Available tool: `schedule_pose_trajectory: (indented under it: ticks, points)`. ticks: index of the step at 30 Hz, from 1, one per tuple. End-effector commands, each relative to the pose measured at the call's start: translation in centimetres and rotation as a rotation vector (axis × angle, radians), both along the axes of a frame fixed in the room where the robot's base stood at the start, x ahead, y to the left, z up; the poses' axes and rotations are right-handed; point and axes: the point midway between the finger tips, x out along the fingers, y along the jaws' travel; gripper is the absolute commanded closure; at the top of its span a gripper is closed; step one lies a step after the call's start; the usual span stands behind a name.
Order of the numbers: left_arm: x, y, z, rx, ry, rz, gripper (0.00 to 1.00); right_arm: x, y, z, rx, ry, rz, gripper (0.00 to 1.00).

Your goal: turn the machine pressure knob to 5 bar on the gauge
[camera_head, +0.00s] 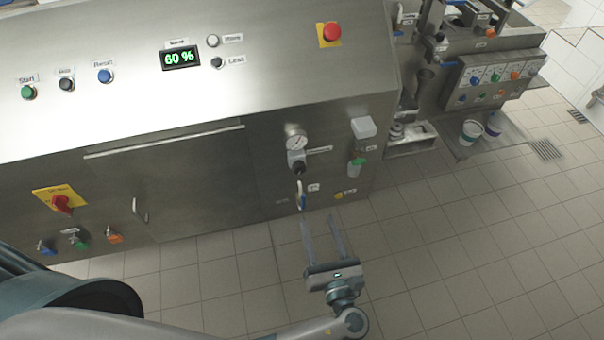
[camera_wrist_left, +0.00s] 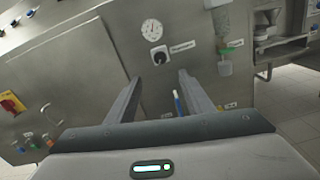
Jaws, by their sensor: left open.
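The round white pressure gauge (camera_head: 296,138) is on the front of the steel machine. It also shows in the left wrist view (camera_wrist_left: 151,29); its reading is too small to tell. The black pressure knob (camera_head: 298,168) sits just below the gauge, and in the left wrist view the knob (camera_wrist_left: 159,57) lies ahead of and above the fingertips. My left gripper (camera_head: 321,219) is open and empty, its two fingers pointing toward the machine below the knob and not touching it. My right gripper is not in view.
A blue-handled valve (camera_head: 301,196) sits below the knob. A filter unit with a clear bowl (camera_head: 355,168) is to its right. A red rotary switch (camera_head: 62,203) is at the left. Cups (camera_head: 471,131) stand at the back right. The tiled floor (camera_head: 430,240) is clear.

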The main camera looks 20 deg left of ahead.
Motion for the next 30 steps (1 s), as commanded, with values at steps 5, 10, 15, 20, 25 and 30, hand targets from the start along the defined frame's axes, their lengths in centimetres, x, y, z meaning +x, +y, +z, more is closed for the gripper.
schedule_pose_trajectory:
  ticks: [5, 10, 15, 20, 25, 30]
  points:
    - [0.8, 0.5, 0.1, 0.003, -0.001, 0.0, 0.52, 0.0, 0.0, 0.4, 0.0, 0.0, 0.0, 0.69]
    - [2.5, 1.5, 0.3, 0.001, -0.002, 0.0, 0.52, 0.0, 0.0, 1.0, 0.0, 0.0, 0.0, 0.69]
    - [4.9, 3.0, 0.3, 0.003, -0.002, 0.0, 0.52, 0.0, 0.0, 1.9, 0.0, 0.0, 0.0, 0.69]
    - [7.4, 4.5, 0.3, 0.002, -0.001, 0.0, 0.52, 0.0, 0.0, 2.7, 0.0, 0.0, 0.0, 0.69]
    - [10.0, 6.2, 0.3, 0.002, 0.0, 0.001, 0.52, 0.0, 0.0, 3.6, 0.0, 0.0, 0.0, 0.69]
    - [12.4, 7.6, 0.2, 0.002, 0.0, 0.0, 0.52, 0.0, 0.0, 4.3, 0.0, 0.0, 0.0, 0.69]
